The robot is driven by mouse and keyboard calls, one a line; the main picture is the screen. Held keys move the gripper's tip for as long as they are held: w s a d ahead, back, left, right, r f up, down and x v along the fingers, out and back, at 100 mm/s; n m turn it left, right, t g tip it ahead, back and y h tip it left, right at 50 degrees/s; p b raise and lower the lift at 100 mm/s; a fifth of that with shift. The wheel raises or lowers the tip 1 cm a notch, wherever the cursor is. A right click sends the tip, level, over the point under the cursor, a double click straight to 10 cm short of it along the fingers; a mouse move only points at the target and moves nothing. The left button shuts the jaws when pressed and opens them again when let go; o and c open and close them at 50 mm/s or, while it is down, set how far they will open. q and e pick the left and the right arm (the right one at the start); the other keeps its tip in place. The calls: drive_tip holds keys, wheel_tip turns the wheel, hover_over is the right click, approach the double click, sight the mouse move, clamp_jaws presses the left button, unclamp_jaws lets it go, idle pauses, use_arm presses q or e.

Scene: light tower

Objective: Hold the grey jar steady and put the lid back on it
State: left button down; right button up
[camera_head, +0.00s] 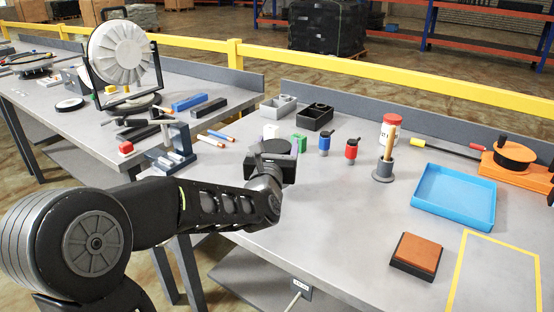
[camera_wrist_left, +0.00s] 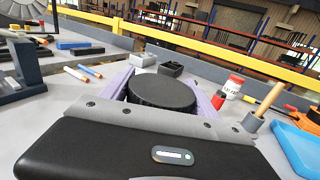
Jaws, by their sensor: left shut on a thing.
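A round black lid (camera_wrist_left: 162,90) with a flat top and ridged side sits between the two fingers of my left gripper (camera_wrist_left: 163,98) in the left wrist view. The gripper is shut on it. In the head view the lid (camera_head: 276,146) shows as a dark disc at the end of my left gripper (camera_head: 274,160), over the left part of the near table. No grey jar can be made out; whether one is under the lid is hidden by the gripper. My right gripper is not in view.
A grey holder with a wooden handle (camera_head: 383,172), a blue tray (camera_head: 453,196) and an orange-topped pad (camera_head: 416,255) are right. The front middle is clear.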

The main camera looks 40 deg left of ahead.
use_arm(q)
drive_tip(key=shift+r, duration=0.1)
drive_tip(key=shift+f, duration=1.9)
drive_tip(key=shift+f+b, duration=0.1)
drive_tip(key=shift+b, duration=0.25)
drive_tip(key=shift+c, duration=1)
unclamp_jaws()
